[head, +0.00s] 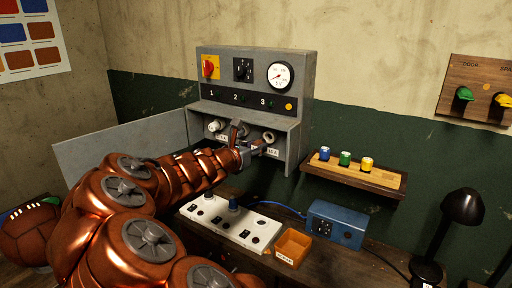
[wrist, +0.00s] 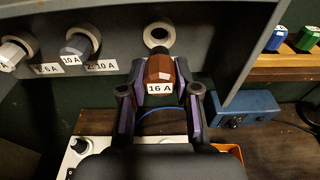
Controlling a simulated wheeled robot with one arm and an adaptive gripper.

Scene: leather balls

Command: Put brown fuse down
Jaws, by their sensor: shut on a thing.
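The brown fuse (wrist: 160,69) with a white 16 A label is between the fingers of my gripper (wrist: 160,93), which is shut on it. The fuse is held just in front of and below an empty round socket (wrist: 157,35) in the wrist view; it looks apart from it. The same socket (head: 268,137) shows at the right of the grey fuse cabinet (head: 292,110) in the head view. My gripper (head: 244,150) reaches into the cabinet's open front there, and the fuse is hard to make out.
Two sockets at the left hold a white fuse (wrist: 14,52) and a grey one (wrist: 79,47). A shelf (head: 385,184) holds blue, green and yellow fuses. Below are a white board (head: 215,221), an orange tray (head: 291,248), a blue box (head: 336,224) and a black lamp (head: 463,207).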

